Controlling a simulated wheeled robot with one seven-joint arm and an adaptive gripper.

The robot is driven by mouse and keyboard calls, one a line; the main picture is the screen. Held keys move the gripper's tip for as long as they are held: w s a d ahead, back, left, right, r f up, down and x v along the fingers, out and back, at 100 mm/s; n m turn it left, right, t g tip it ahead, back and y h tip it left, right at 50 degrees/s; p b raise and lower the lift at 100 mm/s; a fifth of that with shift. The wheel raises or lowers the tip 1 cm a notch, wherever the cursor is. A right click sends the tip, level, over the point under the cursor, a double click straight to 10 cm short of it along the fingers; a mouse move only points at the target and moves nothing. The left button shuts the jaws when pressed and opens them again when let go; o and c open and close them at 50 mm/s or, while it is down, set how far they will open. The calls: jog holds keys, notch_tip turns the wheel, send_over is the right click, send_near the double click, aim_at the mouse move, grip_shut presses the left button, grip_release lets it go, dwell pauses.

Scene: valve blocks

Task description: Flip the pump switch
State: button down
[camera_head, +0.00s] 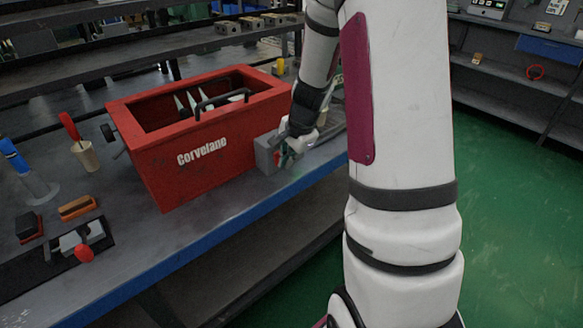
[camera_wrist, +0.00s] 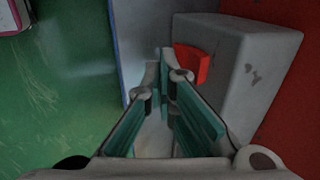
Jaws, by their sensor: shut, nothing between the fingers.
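A grey switch box (camera_head: 266,155) stands at the right end of the red Corvelano tool box. In the wrist view, the same grey box (camera_wrist: 262,75) fills the right side, with a red switch (camera_wrist: 190,66) jutting from its near face. My gripper (camera_head: 287,160) is at the front of the grey box in the head view and hides part of it. In the wrist view, my gripper (camera_wrist: 165,72) is shut and empty, its tips close beside the red switch. I cannot tell whether they touch it.
The open red tool box (camera_head: 222,150) stands on the bench, with its blue front edge (camera_head: 150,268) nearby. Left of it are a beige cup (camera_head: 86,156) with a red-handled tool, an orange-brown block (camera_head: 77,208) and a red-knobbed valve (camera_head: 84,252). Green floor lies right.

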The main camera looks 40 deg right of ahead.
jog(key=shift+w+f+b, duration=0.15)
jog(key=shift+f+b, duration=0.1)
jog(key=shift+b, duration=0.05)
jog(key=shift+r, duration=0.25)
